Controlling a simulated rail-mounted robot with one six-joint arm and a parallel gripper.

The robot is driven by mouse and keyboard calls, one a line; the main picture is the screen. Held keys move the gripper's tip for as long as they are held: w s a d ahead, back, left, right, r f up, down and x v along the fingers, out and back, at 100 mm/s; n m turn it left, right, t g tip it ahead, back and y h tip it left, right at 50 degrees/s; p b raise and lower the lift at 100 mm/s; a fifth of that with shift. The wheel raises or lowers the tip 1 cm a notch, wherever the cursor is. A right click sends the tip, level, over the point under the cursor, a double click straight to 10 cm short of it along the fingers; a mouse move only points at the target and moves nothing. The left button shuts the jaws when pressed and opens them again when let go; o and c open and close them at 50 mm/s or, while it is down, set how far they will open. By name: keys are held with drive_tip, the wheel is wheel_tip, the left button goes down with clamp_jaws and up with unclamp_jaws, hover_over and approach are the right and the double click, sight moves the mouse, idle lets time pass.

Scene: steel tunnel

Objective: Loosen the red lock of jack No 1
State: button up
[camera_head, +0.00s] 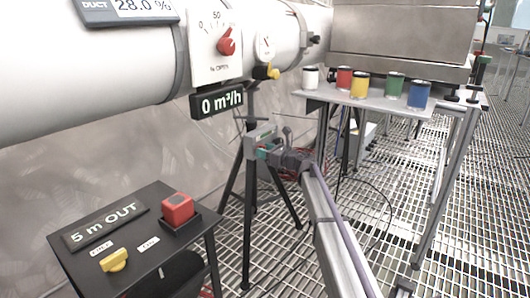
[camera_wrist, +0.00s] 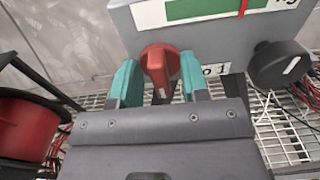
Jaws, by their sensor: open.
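The red lock (camera_wrist: 160,67) is a red knob with a raised grip bar, on the front of a grey box (camera_wrist: 215,38) in the wrist view. A label partly hidden by my right finger ends in "o 1". My gripper (camera_wrist: 161,80) is open, with one teal finger on each side of the red lock. I cannot tell whether either finger touches it. In the head view my gripper (camera_head: 268,152) is at the small grey box on the dark tripod stand; the red lock cannot be made out there.
A black knob (camera_wrist: 281,65) sticks out right of the lock. A red reel (camera_wrist: 28,128) is at the left. In the head view, a black panel (camera_head: 130,235) with a red button stands front left, and a table (camera_head: 400,101) with several coloured cans stands behind right.

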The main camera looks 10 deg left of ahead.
clamp_jaws()
idle(0.3)
drive_tip(key=shift+n, duration=0.5)
drive_tip(key=n, duration=0.3)
drive_tip(key=shift+s+n, duration=0.15)
drive_tip(key=shift+n, duration=0.15)
drive_tip(key=n, duration=0.4)
drive_tip(key=shift+a+f+n, duration=0.1)
drive_tip(key=shift+n, duration=0.2)
drive_tip(key=n, duration=0.4)
drive_tip(key=shift+s+f, duration=0.1)
drive_tip(key=n, duration=0.4)
drive_tip(key=shift+n, duration=0.3)
